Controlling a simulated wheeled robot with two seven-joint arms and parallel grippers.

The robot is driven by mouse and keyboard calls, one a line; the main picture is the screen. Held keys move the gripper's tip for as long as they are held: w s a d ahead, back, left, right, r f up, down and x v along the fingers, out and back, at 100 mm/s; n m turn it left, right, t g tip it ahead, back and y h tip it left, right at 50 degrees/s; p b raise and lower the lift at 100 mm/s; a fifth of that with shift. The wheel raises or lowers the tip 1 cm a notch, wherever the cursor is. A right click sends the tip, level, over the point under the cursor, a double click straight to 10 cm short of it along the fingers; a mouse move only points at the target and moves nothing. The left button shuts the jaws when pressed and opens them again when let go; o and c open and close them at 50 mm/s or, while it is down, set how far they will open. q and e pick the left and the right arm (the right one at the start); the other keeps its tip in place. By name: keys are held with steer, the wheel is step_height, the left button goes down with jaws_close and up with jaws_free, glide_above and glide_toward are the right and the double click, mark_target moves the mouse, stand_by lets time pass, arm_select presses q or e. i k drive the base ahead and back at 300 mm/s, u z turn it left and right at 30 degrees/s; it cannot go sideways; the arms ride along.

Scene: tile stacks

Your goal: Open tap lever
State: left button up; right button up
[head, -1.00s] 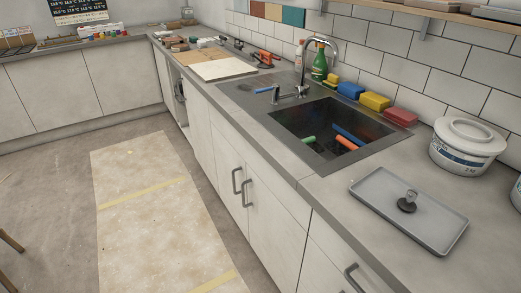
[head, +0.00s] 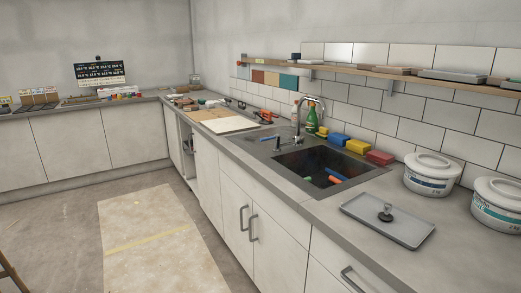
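The chrome tap (head: 311,117) stands behind the sink, its curved spout arching over the basin. Its lever (head: 298,141) seems to be at the base of the tap on the left side; it is too small to tell its position. No water stream shows. The dark sink basin (head: 318,160) holds a few coloured handles, including an orange one (head: 333,180). A short dark upright piece (head: 277,144) stands on the sink deck left of the tap. Neither of my grippers shows in the head view.
A grey tray (head: 411,233) with a dark knobbed item lies right of the sink. White tubs (head: 430,174) stand behind it. Coloured sponges (head: 354,147) and a green bottle (head: 312,121) line the wall. A shelf (head: 380,75) runs above.

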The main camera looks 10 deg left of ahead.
mark_target(276, 136)
steer(key=z, duration=1.75)
steer(key=k, duration=0.15)
steer(key=u, duration=3)
steer(key=i, duration=1.15)
steer(key=z, duration=0.15)
